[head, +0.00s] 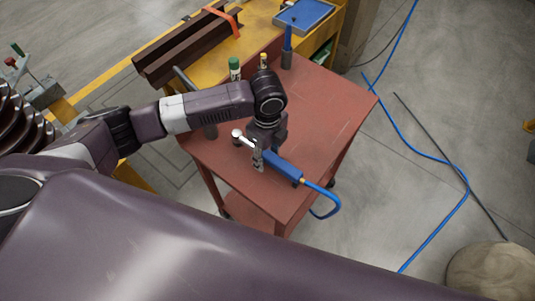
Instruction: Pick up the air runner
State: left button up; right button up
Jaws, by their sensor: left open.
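The air runner (284,167) is a blue-bodied tool with a silver head, lying on the red cart top (325,110). A blue hose leaves its lower right end and loops over the cart's edge. My left gripper (258,157) reaches down over the silver front part of the tool, with its fingers open at it. My wrist and fingers hide part of the tool, and I cannot tell whether the fingers touch it. My right gripper is not in view.
On the cart stand a green-capped bottle (234,69), a yellow-topped item (263,61) and a blue-handled tool (287,47). Behind are brown beams (190,45) and a blue tray (304,15) on a yellow bench. The cart's right side is clear. Blue hose (413,144) crosses the floor.

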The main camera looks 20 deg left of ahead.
pick_arm(q)
grip_shut()
dwell(0.3)
jog(key=shift+w+r, duration=0.1)
jog(key=shift+r, duration=0.1)
